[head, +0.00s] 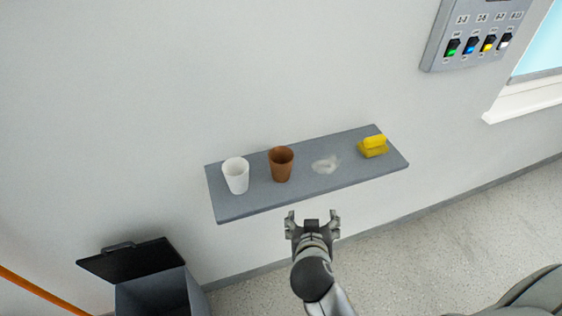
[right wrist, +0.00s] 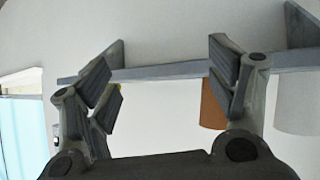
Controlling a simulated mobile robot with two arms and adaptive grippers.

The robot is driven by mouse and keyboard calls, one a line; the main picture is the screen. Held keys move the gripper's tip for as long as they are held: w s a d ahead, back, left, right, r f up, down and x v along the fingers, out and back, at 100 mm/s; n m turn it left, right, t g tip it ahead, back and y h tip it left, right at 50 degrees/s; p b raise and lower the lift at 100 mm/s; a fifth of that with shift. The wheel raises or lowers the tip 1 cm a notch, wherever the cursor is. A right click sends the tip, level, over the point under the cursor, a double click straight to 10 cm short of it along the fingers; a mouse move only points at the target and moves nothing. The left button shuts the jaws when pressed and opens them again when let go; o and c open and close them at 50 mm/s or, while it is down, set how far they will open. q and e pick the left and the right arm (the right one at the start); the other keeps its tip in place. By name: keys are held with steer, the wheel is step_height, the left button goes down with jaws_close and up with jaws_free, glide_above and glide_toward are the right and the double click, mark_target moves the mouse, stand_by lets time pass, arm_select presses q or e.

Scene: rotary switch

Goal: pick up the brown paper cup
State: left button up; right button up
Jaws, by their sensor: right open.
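The brown paper cup (head: 281,165) stands upright on a grey wall shelf (head: 255,202), left of the shelf's middle. My right gripper (head: 313,218) is open and empty, in front of the shelf's front edge and slightly right of the cup, apart from it. In the right wrist view, which appears upside down, the brown cup (right wrist: 211,110) is partly hidden behind one finger of the open gripper (right wrist: 165,80). My left gripper is not in view.
A white cup (head: 236,176) stands left of the brown cup, with a small gap. A pale spill (head: 326,164) and a yellow brush-like object (head: 373,146) lie to its right. A dark open-lidded bin (head: 150,295) is below left. A switch panel (head: 478,42) hangs upper right.

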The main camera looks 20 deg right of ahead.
steer(key=w+a+r+t, duration=0.4)
steer(key=w+a+r, duration=0.2)
steer(key=r, duration=0.2)
steer(key=p, duration=0.1)
glide_toward(282, 151)
steer(key=shift+w+d+f+m+t+h, duration=0.15)
steer(key=shift+w+f+m, duration=0.05)
steer(key=shift+w+f, duration=0.2)
steer(key=shift+w+d+f+m+t+h, duration=0.2)
steer(key=shift+w+f, duration=0.15)
steer(key=shift+w, duration=0.4)
steer(key=x, duration=0.4)
steer(key=shift+w+f+p, duration=0.15)
steer(key=shift+w+p, duration=0.25)
steer(key=shift+s, duration=0.15)
steer(key=shift+c, duration=1.1)
steer(key=c, duration=0.6)
steer(key=shift+r, duration=0.2)
